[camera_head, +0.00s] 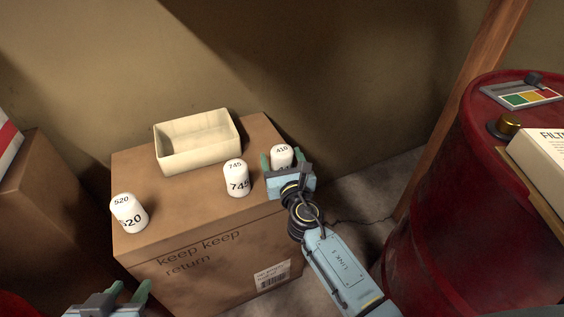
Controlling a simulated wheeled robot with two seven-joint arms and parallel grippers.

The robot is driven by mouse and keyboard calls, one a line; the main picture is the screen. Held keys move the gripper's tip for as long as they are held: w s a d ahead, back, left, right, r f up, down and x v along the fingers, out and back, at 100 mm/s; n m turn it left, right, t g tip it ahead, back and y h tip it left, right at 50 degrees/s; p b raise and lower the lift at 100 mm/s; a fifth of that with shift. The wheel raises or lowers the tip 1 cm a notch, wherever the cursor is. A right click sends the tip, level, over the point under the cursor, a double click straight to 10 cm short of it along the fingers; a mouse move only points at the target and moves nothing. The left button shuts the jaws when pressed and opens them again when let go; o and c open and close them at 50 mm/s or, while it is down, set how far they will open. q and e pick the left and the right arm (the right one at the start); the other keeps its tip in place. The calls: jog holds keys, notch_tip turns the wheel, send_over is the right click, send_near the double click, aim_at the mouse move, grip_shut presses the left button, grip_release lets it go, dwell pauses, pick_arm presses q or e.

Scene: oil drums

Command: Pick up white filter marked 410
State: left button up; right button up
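The white filter marked 410 (281,153) stands upright near the right edge of a cardboard box (205,213). My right gripper (283,161) is at this filter, with one green finger on each side of it. The fingers look spread, and I cannot tell whether they touch it. The gripper body hides the filter's lower part. My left gripper (128,291) is at the bottom left edge of the view, open and empty, in front of the box.
White filters marked 745 (236,178) and 520 (129,213) stand on the same box. An empty cream tray (197,161) sits at its back. A red drum (433,220) with a white filter box (543,154) on top stands at the right. A wall is behind.

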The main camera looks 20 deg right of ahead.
jog(key=c, duration=1)
jog(key=shift+c, duration=0.2)
